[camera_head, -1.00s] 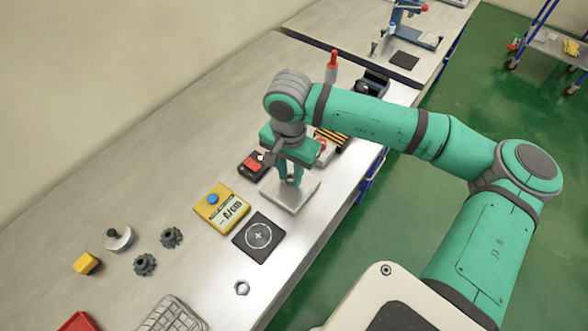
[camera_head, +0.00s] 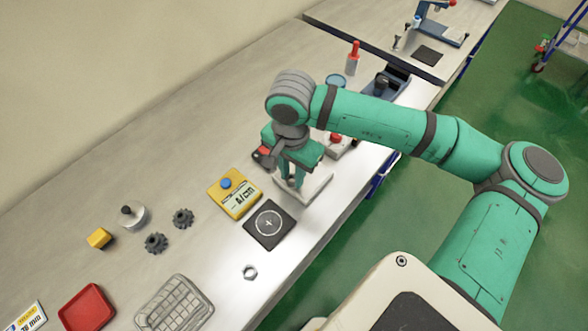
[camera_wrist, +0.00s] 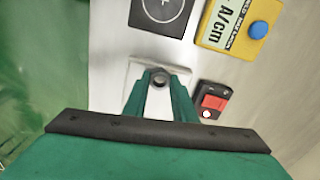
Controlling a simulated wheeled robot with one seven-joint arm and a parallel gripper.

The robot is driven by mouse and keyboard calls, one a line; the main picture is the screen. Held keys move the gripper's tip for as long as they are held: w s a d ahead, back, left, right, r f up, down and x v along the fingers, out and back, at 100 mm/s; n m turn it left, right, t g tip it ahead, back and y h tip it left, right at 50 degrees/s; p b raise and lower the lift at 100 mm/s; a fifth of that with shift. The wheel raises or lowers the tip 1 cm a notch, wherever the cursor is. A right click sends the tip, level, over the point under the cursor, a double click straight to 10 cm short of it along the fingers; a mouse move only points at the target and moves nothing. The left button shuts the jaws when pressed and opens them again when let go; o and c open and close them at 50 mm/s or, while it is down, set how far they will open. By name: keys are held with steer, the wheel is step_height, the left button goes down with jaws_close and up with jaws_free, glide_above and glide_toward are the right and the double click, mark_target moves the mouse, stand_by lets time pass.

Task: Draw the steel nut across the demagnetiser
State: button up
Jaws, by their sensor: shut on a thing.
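My gripper (camera_head: 294,186) is low over the pale flat metal plate, which I take for the demagnetiser (camera_head: 318,187). In the wrist view my gripper (camera_wrist: 160,82) has its fingers closed around a small dark round piece with a hole, the steel nut (camera_wrist: 159,78). The plate (camera_wrist: 133,72) lies beneath and around the fingertips there. I cannot tell whether the nut touches it. In the head view the fingers hide the held nut and part of the plate. Another hex nut (camera_head: 250,271) lies loose on the bench.
A black pad with a white circle and cross (camera_head: 281,238) and a yellow A/cm meter with a blue knob (camera_head: 235,194) lie left of the plate. A red rocker switch box (camera_wrist: 213,97) is beside the plate. A wire basket (camera_head: 174,304), red tray (camera_head: 86,308) and dark gears (camera_head: 156,243) lie farther left.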

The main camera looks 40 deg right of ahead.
steer(key=shift+s+a, duration=0.2)
steer(key=shift+a, duration=1.6)
steer(key=shift+a+r, duration=0.75)
steer(key=shift+r, duration=0.25)
steer(key=shift+d+r, duration=0.1)
steer(key=shift+r, duration=1.85)
